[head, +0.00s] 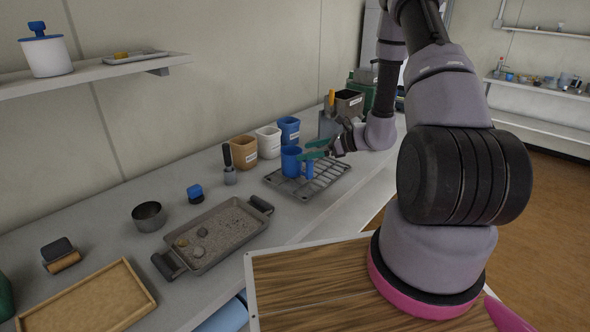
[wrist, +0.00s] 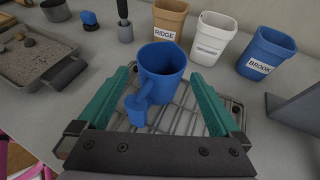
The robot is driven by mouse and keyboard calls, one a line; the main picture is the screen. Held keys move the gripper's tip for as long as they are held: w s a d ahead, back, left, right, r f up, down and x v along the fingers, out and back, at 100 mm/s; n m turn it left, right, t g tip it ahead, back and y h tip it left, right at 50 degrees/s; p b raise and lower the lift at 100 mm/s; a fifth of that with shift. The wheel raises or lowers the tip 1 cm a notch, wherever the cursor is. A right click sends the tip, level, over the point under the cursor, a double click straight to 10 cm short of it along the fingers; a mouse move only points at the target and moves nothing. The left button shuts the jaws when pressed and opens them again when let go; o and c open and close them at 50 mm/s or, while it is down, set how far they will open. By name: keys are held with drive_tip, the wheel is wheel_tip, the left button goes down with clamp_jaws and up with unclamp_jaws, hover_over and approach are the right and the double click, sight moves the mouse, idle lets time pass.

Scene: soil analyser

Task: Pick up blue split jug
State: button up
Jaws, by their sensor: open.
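The blue jug (head: 291,162) stands upright on a dark wire rack (head: 328,181) on the bench. Its handle side faces my gripper. In the wrist view the blue jug (wrist: 161,70) sits between and just ahead of my gripper's green fingers. My gripper (wrist: 160,98) is open, with one finger on each side of the jug's handle and lower body; I cannot tell whether either finger touches it. In the head view my gripper (head: 312,151) reaches in from the right, at the jug's side.
Behind the rack stand labelled containers: tan RIDGE (wrist: 170,17), white (wrist: 212,37) and blue BROOK (wrist: 265,53). A grey box (head: 348,104) stands behind right.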

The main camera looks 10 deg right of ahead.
sight(295, 153)
drive_tip(key=x, duration=0.5)
drive_tip(key=shift+w+a+f, duration=0.1)
drive_tip(key=shift+w+f, duration=0.05)
drive_tip(key=shift+f, duration=0.05)
clamp_jaws()
drive_tip(key=shift+r, duration=0.15)
